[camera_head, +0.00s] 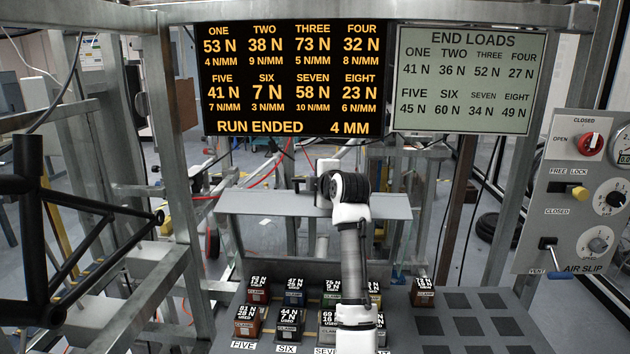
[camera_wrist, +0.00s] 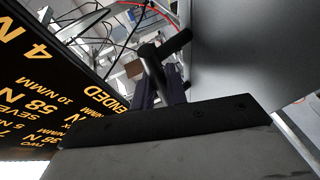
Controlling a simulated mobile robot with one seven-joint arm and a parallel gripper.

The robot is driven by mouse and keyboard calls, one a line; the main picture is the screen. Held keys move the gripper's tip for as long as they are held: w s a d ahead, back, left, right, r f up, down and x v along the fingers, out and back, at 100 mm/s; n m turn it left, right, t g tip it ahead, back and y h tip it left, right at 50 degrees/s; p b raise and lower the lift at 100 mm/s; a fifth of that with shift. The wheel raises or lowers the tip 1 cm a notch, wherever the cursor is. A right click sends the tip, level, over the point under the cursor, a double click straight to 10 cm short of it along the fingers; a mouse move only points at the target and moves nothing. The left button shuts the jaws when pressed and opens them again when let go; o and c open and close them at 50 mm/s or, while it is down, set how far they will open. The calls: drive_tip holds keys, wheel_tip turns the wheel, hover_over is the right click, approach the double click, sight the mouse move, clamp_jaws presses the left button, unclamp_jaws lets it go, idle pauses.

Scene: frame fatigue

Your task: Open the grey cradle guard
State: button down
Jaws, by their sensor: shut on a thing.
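The grey cradle guard (camera_head: 260,203) is a wide flat plate behind and above the rows of labelled blocks. My arm crosses in front of its middle. In the wrist view a broad grey surface (camera_wrist: 255,50), apparently the guard, fills the upper right. My gripper (camera_wrist: 160,92) is shut on a black bar-shaped handle (camera_wrist: 172,46) beside that surface. In the head view my wrist hides the fingertips and the handle. I cannot tell the guard's exact angle.
Labelled blocks such as the FIVE block (camera_head: 247,322) stand below the guard. A dark display (camera_head: 292,80) and a pale load board (camera_head: 463,80) hang above. A control panel (camera_head: 578,200) is at right, a black bicycle frame (camera_head: 30,235) at left. Empty dark pads (camera_head: 466,326) lie right.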

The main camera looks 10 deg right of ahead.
drive_tip(key=c, duration=1.4)
unclamp_jaws()
drive_tip(key=shift+s, duration=0.1)
drive_tip(key=b+v, duration=0.5)
drive_tip(key=v, duration=0.8)
drive_tip(key=shift+s, duration=0.3)
drive_tip(key=shift+d+r, duration=0.1)
drive_tip(key=shift+r, duration=0.05)
